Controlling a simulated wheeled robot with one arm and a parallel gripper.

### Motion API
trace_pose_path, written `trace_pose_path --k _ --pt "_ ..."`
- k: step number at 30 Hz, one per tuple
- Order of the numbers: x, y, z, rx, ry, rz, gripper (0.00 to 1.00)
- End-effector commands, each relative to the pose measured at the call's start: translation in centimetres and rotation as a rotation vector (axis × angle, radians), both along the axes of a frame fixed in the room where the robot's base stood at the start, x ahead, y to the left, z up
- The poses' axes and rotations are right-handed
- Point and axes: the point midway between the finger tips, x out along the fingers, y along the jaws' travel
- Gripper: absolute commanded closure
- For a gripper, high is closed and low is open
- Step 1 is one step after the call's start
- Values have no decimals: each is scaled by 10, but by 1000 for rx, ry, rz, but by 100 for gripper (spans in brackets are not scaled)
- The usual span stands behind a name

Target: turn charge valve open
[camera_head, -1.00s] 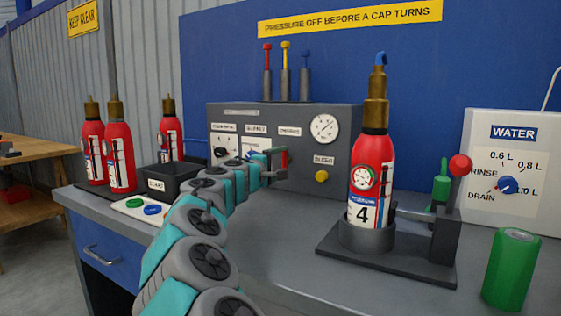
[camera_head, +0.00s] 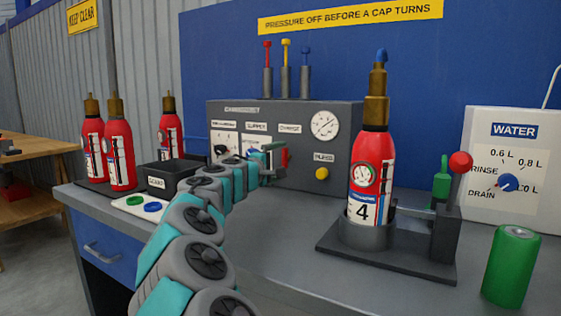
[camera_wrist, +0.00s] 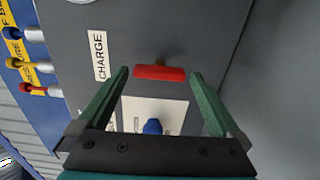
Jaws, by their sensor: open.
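The charge valve's red bar handle (camera_wrist: 160,72) shows in the wrist view, beside the CHARGE label (camera_wrist: 99,56) on the grey panel. In that view the bar lies crosswise between the green fingertips of my gripper (camera_wrist: 160,75). The fingers are open, with a gap at each end of the bar; I see no contact. In the head view my gripper (camera_head: 271,158) is at the panel front, right by the red handle (camera_head: 285,157), and partly hides it.
A blue knob (camera_wrist: 153,127) on a white plate sits close to the handle. The grey panel (camera_head: 340,165) also carries a gauge (camera_head: 324,125) and a yellow button (camera_head: 322,173). Extinguisher 4 (camera_head: 369,178) stands in a holder to the right. A black bin (camera_head: 176,178) is left of my arm.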

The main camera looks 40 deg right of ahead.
Motion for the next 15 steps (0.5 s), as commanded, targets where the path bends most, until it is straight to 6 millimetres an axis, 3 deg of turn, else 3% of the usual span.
trace_pose_path --k 9,15 --pt "-18 46 0 -4 -2 2 0" --pt "-25 64 -1 -1 1 2 0"
